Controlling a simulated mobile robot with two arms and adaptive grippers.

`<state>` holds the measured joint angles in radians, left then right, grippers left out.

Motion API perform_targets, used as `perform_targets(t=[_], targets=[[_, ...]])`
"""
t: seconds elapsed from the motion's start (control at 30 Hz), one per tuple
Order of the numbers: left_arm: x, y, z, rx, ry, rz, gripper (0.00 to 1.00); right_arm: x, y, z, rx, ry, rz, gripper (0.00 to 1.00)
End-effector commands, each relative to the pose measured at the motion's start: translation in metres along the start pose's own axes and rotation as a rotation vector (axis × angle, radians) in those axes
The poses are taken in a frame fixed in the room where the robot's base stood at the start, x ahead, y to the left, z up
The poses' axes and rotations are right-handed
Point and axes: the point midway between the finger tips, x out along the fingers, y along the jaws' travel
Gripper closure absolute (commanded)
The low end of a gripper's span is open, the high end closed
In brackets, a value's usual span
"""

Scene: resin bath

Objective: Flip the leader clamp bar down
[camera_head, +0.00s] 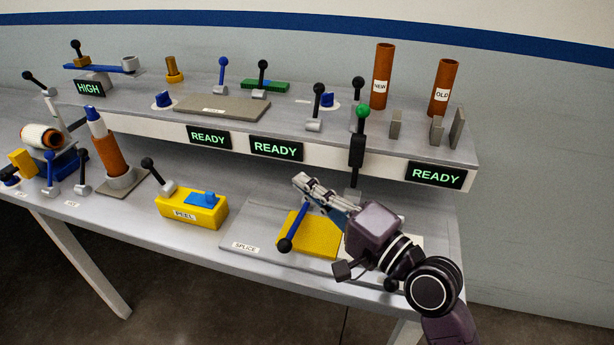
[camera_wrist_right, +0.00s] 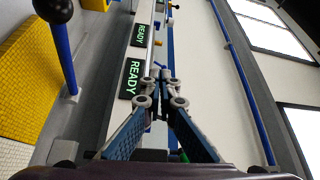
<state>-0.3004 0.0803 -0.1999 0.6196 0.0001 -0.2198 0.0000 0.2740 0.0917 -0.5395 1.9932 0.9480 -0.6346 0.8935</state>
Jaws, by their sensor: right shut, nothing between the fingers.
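A blue bar with a black ball end (camera_head: 296,226) lies across the left side of the yellow pad (camera_head: 318,240) at the station labelled SPLICE; I take it to be the leader clamp bar. Its ball points to the front edge. How far it is tilted is unclear. In the right wrist view a blue bar with a black ball (camera_wrist_right: 62,45) shows at upper left, beside a yellow surface (camera_wrist_right: 30,75). My right gripper (camera_head: 300,182) is shut and empty, above and behind the bar, apart from its ball. In the wrist view its fingertips (camera_wrist_right: 162,80) meet. My left gripper is out of view.
A black post with a green ball (camera_head: 360,130) stands behind my right gripper. The yellow PEEL block (camera_head: 190,209) is to the left. The raised shelf (camera_head: 330,148) with READY displays and levers runs behind. Bare table lies between PEEL and SPLICE.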

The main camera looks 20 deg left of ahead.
Motion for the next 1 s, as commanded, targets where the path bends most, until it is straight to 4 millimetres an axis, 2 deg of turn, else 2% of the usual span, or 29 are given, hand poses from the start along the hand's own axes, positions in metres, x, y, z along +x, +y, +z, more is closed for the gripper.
perform_targets(t=[0.03,0.2,0.73,0.83,1.0], targets=[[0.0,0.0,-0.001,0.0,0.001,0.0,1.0,0.001,-0.009,-0.001,-0.003,0.0,-0.004,1.0],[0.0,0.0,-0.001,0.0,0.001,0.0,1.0,0.002,-0.022,-0.002,-0.001,-0.001,0.0,1.0],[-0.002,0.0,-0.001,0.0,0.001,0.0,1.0,0.002,-0.026,-0.003,0.0,-0.001,0.001,1.0],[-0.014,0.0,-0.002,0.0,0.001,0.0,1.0,0.003,-0.038,-0.005,0.0,-0.001,0.0,1.0],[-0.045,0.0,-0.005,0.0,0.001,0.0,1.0,0.005,-0.069,-0.009,0.0,-0.001,0.001,1.0]])
